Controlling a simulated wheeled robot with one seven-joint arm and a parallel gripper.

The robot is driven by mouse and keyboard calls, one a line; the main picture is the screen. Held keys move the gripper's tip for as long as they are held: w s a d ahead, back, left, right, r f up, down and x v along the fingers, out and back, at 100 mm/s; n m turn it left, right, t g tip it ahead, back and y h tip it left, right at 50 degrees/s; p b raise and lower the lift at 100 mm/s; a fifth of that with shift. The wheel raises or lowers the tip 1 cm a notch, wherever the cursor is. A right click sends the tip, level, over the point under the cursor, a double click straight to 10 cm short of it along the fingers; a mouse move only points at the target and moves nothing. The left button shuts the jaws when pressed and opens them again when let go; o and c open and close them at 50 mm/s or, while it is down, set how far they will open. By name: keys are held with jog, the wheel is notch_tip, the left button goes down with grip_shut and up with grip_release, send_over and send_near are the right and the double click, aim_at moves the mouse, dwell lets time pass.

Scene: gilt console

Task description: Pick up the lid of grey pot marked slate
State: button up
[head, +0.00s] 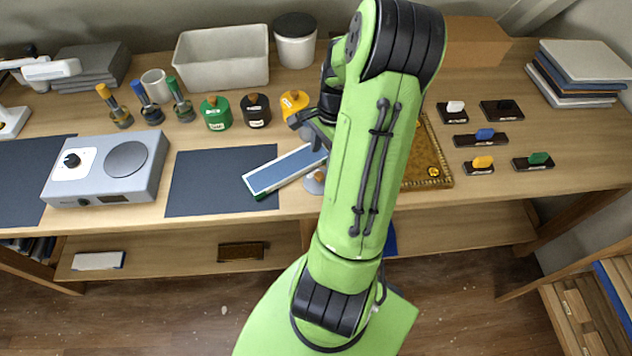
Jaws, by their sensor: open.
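Three small lidded pots with knobs stand mid-table: a green pot (216,114), a black pot (256,111) and an orange pot (294,103). Their labels are too small to read surely. A grey rounded piece (314,182) shows at the left edge of my arm, beside the blue-topped slab; I cannot tell if it is the slate pot or its lid. More grey shows just under my gripper, mostly covered. My gripper (313,133) is open, fingers dark, just right of and nearer than the orange pot. My arm hides much of the area to its right.
A blue-topped slab (286,170) lies across the dark mat (215,184). A grey scale-like device (107,168) stands at left. A white bin (222,57) and a dark-lidded white canister (295,42) stand behind. Several coloured-handled blocks (486,139) lie right of a gilt board (432,160).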

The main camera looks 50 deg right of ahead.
aim_at(320, 174)
jog(key=f, duration=0.2)
jog(key=f+b, duration=0.1)
jog(key=f, duration=0.2)
jog(key=a+f, duration=0.1)
jog(key=f, duration=0.2)
jog(key=shift+w+f+b, duration=0.2)
jog(key=shift+w+b, duration=0.1)
jog(key=shift+c, duration=0.3)
jog(key=shift+r, duration=0.1)
grip_shut()
